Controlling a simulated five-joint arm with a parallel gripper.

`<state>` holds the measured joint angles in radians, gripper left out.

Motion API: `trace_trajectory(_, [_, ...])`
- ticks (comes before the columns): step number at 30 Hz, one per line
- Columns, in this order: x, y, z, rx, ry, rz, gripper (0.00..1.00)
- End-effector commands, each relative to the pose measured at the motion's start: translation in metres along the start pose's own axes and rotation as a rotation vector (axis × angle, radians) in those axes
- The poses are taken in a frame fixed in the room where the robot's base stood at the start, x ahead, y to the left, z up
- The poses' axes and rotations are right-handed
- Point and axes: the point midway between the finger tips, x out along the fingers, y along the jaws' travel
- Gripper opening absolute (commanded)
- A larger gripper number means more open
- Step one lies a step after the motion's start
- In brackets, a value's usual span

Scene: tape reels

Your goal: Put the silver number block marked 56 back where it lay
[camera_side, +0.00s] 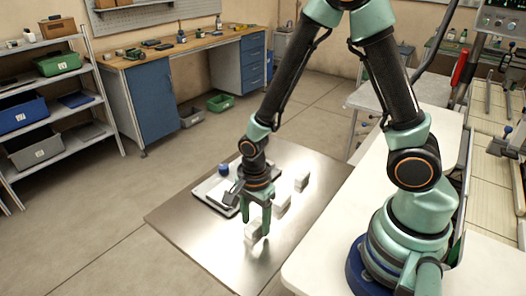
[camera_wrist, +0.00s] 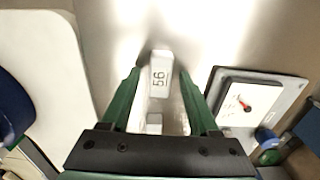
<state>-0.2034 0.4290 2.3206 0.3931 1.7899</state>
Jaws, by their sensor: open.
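The silver block marked 56 (camera_wrist: 160,78) lies in the wrist view between the tips of my green fingers, with its number facing up. In the side view a pale block (camera_side: 252,231) stands on the metal plate (camera_side: 190,222) at the fingertips, partly hidden by them. My gripper (camera_side: 258,226) points down over this block. Its fingers are apart, one on each side of the block, with narrow gaps showing in the wrist view (camera_wrist: 160,85). Whether the block's underside touches the plate is hard to see.
Two more pale blocks (camera_side: 283,201) (camera_side: 301,181) stand behind in a row. A flat device with a dial and red needle (camera_wrist: 243,103) lies beside my gripper, with a blue object (camera_side: 224,169) near it. The plate's front is clear. A white bench (camera_side: 325,262) borders the right.

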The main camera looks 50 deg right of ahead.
Motion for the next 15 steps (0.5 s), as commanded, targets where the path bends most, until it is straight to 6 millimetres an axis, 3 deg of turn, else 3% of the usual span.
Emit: trace_trajectory(15, [-0.077, -0.002, 0.0, 0.0, -0.002, -0.008, 0.62])
